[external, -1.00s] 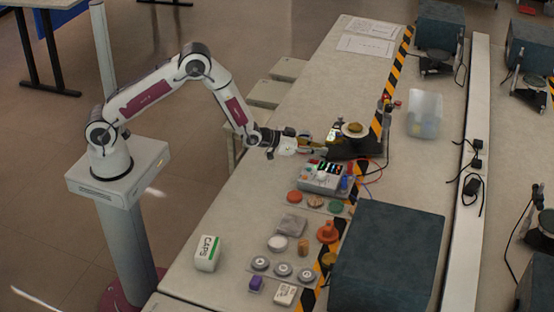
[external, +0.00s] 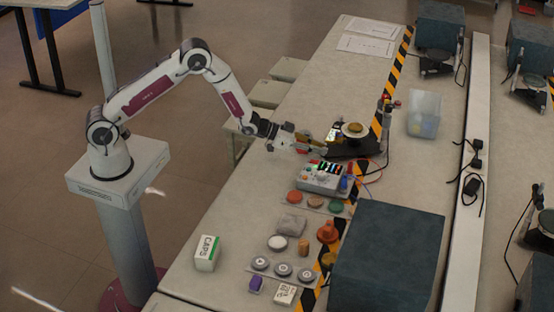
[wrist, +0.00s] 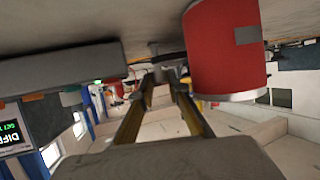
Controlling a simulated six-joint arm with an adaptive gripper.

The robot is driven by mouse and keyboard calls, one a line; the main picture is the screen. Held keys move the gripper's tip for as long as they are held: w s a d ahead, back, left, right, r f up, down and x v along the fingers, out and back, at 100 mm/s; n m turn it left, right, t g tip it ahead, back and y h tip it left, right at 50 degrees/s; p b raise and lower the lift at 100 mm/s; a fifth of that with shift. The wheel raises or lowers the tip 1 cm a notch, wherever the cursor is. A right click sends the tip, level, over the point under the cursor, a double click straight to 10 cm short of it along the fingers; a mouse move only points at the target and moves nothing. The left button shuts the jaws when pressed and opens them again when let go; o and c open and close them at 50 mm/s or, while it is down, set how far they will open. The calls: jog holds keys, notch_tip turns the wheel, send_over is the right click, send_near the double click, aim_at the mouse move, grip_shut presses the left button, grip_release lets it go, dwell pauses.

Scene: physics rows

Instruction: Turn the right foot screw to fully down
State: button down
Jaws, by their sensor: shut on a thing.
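The dark apparatus (external: 352,147) stands on the bench with a round brass-coloured disc (external: 355,130) on top. My gripper (external: 318,141) is level with the bench at the apparatus's left end. In the wrist view, my gripper's two yellowish fingers (wrist: 160,82) run close together towards their tips and are shut on a small part there. This is at the place of the right foot screw, but the screw is mostly hidden and its height cannot be read.
A large red cylinder (wrist: 228,50) is close to the fingers in the wrist view. A grey control box (external: 322,178) with coloured parts stands just in front of the apparatus. A clear bin (external: 424,112) is behind it.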

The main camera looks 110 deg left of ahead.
jog(key=shift+w+r, duration=0.1)
jog(key=shift+r, duration=0.1)
dwell(0.3)
jog(key=c, duration=2)
grip_release()
jog(key=shift+o, duration=0.4)
jog(key=shift+f, duration=0.1)
jog(key=shift+s+f, duration=0.15)
jog(key=shift+s, duration=0.05)
jog(key=shift+s, duration=0.1)
jog(key=shift+v, duration=1.45)
jog(key=shift+r+v, duration=0.25)
jog(key=shift+v, duration=2.15)
jog(key=shift+a, duration=0.1)
